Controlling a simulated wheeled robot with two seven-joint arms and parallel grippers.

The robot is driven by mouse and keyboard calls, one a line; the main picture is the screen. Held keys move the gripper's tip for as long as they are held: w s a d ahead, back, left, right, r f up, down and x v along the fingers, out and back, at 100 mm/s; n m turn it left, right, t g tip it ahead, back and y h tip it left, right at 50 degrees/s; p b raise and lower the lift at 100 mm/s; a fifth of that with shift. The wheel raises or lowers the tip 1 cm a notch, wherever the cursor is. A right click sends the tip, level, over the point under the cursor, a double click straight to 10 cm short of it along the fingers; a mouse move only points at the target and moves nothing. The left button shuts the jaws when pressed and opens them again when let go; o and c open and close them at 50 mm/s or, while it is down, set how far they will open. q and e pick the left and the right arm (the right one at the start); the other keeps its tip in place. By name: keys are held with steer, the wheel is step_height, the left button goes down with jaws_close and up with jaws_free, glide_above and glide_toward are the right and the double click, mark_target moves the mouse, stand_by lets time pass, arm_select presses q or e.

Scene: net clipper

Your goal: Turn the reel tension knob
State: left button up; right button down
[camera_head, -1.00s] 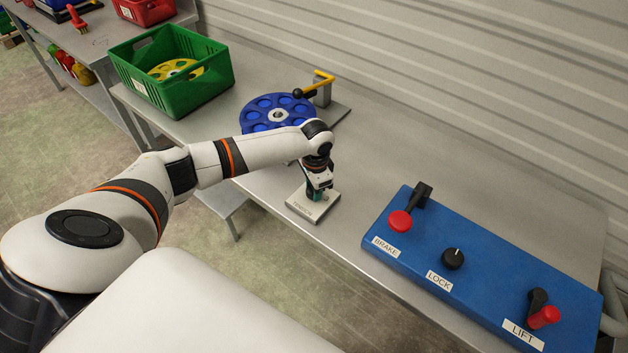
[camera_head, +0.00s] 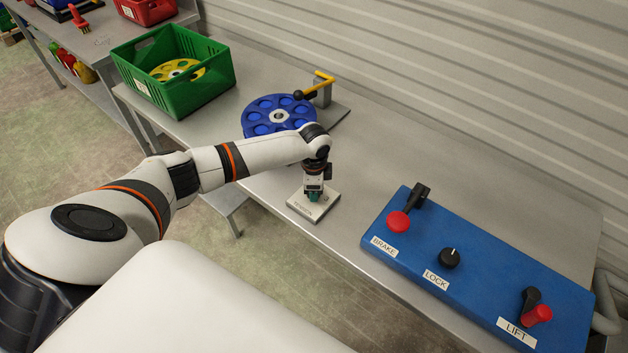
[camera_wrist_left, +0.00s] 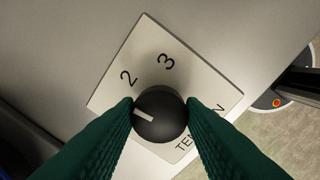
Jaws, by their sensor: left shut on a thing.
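The reel tension knob (camera_wrist_left: 159,116) is black and round with a white pointer line. In the left wrist view the line points left and slightly up, below the "2" mark. The knob sits on a pale square plate (camera_head: 325,205) marked "2", "3" and "TENSION", whose face also shows in the left wrist view (camera_wrist_left: 148,62). My left gripper (camera_wrist_left: 160,112) has its green fingers on both sides of the knob, shut on it. In the head view the left gripper (camera_head: 314,194) points down onto the plate and hides the knob. My right gripper is not in view.
A blue reel (camera_head: 262,108) with a yellow-handled crank (camera_head: 323,78) stands behind my arm. A green crate (camera_head: 190,97) with a yellow disc is further left. A blue panel (camera_head: 480,285) with BRAKE, LOCK and LIFT controls lies to the right. Bare bench (camera_head: 375,165) lies between.

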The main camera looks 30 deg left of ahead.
arm_select(q)
steer(key=o, duration=1)
step_height(320, 180, up, 12)
steer(key=b, duration=0.2)
steer(key=shift+s+d, duration=0.2)
steer(key=shift+s, duration=0.05)
